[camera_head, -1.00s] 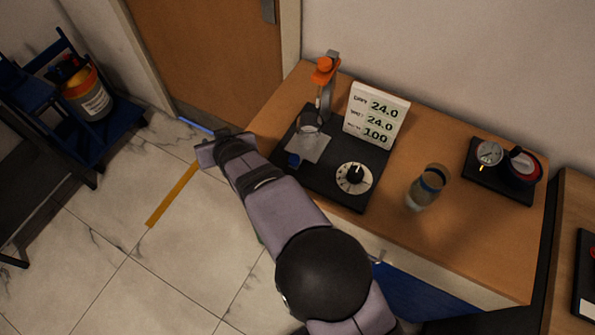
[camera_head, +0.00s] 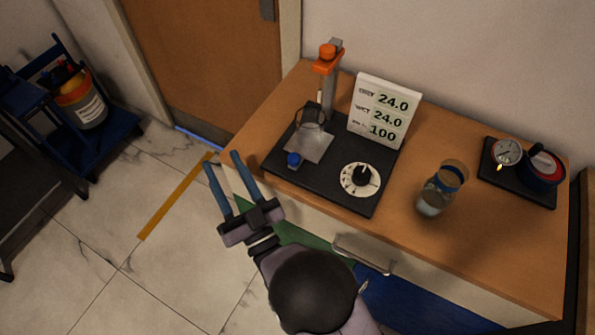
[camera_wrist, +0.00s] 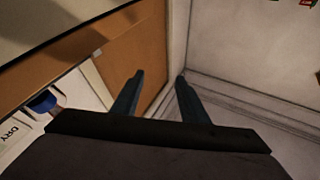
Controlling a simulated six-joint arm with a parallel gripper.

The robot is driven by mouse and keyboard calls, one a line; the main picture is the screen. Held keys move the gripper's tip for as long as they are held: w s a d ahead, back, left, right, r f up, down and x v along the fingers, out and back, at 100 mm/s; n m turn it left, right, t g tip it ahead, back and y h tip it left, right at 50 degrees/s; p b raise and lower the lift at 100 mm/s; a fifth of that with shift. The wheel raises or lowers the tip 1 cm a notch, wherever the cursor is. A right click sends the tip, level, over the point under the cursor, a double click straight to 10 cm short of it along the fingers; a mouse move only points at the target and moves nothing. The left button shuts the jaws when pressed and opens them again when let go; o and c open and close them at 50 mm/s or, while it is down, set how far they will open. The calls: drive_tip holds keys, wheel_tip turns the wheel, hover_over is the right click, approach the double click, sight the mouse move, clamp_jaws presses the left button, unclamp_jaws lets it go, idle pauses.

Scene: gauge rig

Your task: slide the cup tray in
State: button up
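The cup tray (camera_head: 322,146) is a small pale plate on the black rig base (camera_head: 340,191), with a blue knob (camera_head: 293,159) at its front left. A clear cup (camera_head: 312,118) stands on it, below the orange-topped post (camera_head: 328,58). My gripper (camera_head: 221,176) is open and empty, off the left front edge of the bench, to the left of the knob and apart from it. In the wrist view its two blue fingers (camera_wrist: 155,90) are spread with nothing between them.
A dial (camera_head: 361,180) and a readout card (camera_head: 380,110) are on the rig. A glass jar (camera_head: 439,190) and a gauge block (camera_head: 517,172) stand to the right on the wooden bench (camera_head: 440,140). A drawer handle (camera_head: 362,255) juts from the bench front.

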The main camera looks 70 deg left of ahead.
sight(296, 163)
drive_tip(key=w+d+t+h+p, duration=0.1)
drive_tip(key=w+d+p, duration=0.1)
drive_tip(key=w, duration=0.3)
drive_tip(key=w+d+f+t+h+p, duration=0.1)
drive_tip(key=w+d+t+p, duration=0.1)
drive_tip(key=w+d, duration=0.2)
drive_tip(key=w+d+f+t+h+p, duration=0.1)
drive_tip(key=w+d+t+p, duration=0.1)
drive_tip(key=w+d, duration=0.2)
drive_tip(key=shift+w+h, duration=0.4)
drive_tip(key=shift+w, duration=0.5)
drive_tip(key=shift+a+p, duration=1.2)
drive_tip(key=shift+a, duration=2.5)
drive_tip(key=shift+c, duration=0.6)
